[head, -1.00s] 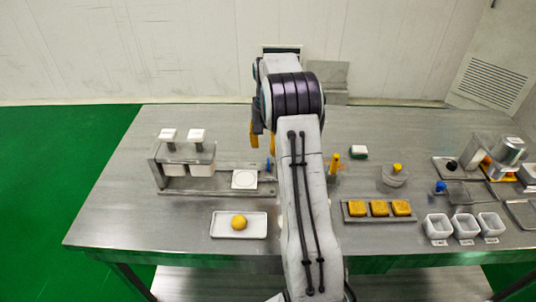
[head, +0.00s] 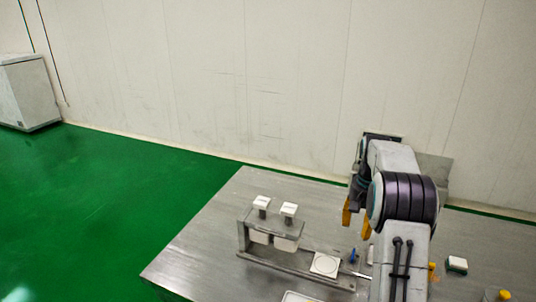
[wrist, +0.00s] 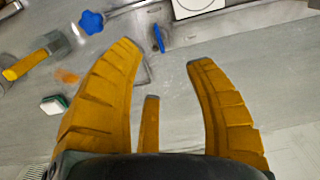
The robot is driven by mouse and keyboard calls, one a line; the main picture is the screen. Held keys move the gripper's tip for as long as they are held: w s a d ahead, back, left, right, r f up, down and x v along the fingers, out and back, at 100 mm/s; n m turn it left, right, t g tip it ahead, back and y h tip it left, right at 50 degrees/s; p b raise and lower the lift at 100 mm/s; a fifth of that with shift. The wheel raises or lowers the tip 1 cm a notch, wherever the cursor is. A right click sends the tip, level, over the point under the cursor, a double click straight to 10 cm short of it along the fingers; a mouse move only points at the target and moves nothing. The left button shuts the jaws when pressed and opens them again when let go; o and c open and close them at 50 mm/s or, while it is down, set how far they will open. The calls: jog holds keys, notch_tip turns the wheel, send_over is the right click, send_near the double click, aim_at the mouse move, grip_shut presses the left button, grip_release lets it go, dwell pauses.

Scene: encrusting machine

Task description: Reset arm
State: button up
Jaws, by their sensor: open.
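My arm shows at the right of the head view, bent over the steel table. My gripper (head: 354,220) hangs at the end of it with its yellow fingers pointing down, partly hidden by the arm. In the wrist view my gripper (wrist: 165,54) is open, its two long yellow fingers spread wide with nothing between their tips. A third, shorter yellow piece shows between them. The gripper is above the bare table and touches nothing that I can see.
The machine rail with two white blocks (head: 272,237) stands left of my arm. A white square plate (head: 325,264) is beside it. The wrist view shows a blue knob (wrist: 91,22) and a green-and-white block (wrist: 54,104). The green floor (head: 130,200) is clear at left.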

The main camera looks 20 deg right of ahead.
jog(key=n, duration=0.1)
send_over(353, 258)
notch_tip(353, 258, down, 5)
jog(key=shift+s+f, duration=0.1)
jog(key=shift+f, duration=0.1)
jog(key=shift+s+a+f+n+g, duration=0.2)
jog(key=shift+s+a+f, duration=0.2)
jog(key=shift+s, duration=0.25)
jog(key=shift+s+a+f+n+g, duration=0.1)
jog(key=shift+s+a+f+g, duration=0.1)
jog(key=shift+s+a+f, duration=0.3)
jog(key=shift+y, duration=0.3)
jog(key=s+a, duration=0.1)
jog(key=s, duration=0.2)
jog(key=s+a, duration=0.1)
jog(key=s, duration=0.1)
jog(key=shift+a+r, duration=0.3)
jog(key=shift+r, duration=0.05)
jog(key=s+a+r+n+t, duration=0.2)
jog(key=s+a+r, duration=0.4)
jog(key=s+a, duration=0.3)
jog(key=s+a+r+n+t, duration=0.2)
jog(key=s+a+r+n, duration=0.2)
jog(key=s+a, duration=0.5)
notch_tip(353, 258, up, 3)
jog(key=shift+f, duration=0.15)
